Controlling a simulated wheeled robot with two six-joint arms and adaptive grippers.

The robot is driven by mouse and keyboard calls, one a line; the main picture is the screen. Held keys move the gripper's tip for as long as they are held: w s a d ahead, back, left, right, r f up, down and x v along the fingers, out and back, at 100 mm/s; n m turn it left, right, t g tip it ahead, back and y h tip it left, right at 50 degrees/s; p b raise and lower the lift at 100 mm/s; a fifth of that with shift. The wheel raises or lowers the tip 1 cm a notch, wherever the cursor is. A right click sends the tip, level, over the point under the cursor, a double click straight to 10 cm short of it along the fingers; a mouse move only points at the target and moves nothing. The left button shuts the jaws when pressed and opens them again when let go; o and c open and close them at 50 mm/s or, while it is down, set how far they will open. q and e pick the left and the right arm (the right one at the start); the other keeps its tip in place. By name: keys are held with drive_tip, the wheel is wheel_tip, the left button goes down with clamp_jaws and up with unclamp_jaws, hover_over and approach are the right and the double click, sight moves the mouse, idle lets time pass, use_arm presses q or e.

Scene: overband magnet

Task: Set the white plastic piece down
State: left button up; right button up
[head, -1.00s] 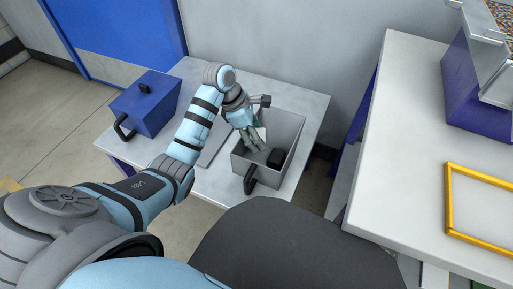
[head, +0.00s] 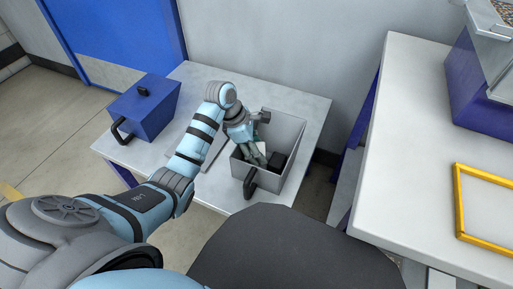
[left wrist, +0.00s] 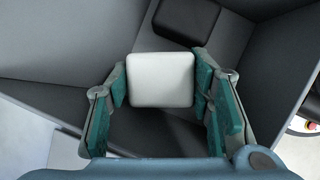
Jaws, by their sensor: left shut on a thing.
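The white plastic piece (left wrist: 161,80) is a rounded square block between the green-padded fingers of my left gripper (left wrist: 161,92) in the left wrist view. The fingers are shut on its two sides. In the head view my left gripper (head: 256,159) reaches down inside an open grey bin (head: 287,128), and the piece is mostly hidden by the fingers. The grey bin walls surround the gripper in the wrist view. I cannot tell whether the piece touches the bin floor. My right gripper is not in view.
A black block (head: 278,161) lies in the bin beside my gripper; it also shows in the wrist view (left wrist: 187,18). A blue lidded box (head: 146,107) stands left on the same table (head: 210,78). A white worktop (head: 420,130) with a yellow frame (head: 488,241) is at right.

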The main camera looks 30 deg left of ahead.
use_arm(q)
drive_tip(key=o, duration=0.9)
drive_tip(key=shift+o, duration=0.2)
drive_tip(key=shift+r, duration=0.25)
drive_tip(key=shift+r+p, duration=0.3)
drive_tip(key=shift+p, duration=0.2)
drive_tip(key=p+v, duration=0.2)
drive_tip(key=v, duration=0.2)
drive_tip(key=shift+a+r, duration=0.15)
drive_tip(key=shift+r, duration=0.25)
drive_tip(key=p+v, duration=0.2)
drive_tip(key=v, duration=0.5)
drive_tip(key=shift+s+a+r+p, duration=0.1)
drive_tip(key=shift+r+p, duration=0.05)
drive_tip(key=shift+p, duration=0.2)
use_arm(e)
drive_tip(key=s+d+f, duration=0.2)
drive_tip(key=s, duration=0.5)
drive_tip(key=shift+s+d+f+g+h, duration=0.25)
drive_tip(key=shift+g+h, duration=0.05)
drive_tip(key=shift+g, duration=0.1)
